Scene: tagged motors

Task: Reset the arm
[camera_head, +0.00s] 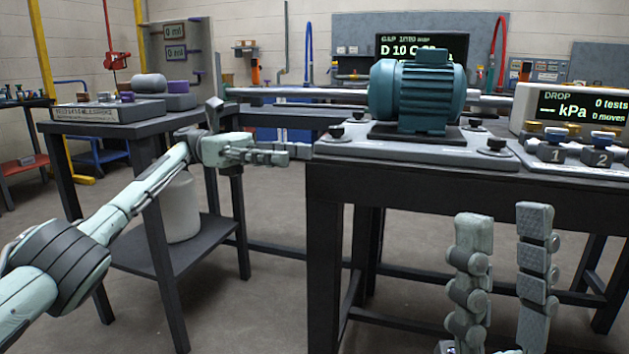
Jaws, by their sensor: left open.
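My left arm (125,212) reaches in from the left edge, pale green with dark bands. My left gripper (286,156) is seen from the side, open, with nothing seen between its fingers. It is in front of the gap between the two tables, left of the motor table. My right gripper (505,222) points up at the lower right with its two fingers apart, open and empty. It shows in front of the motor table, and the rest of the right arm is out of frame.
A teal motor (417,94) sits on a grey plate on the dark right table (335,180). A kPa display box (570,106) and numbered knobs stand right of it. The left table (75,128) carries grey and purple parts. Floor (265,290) between is clear.

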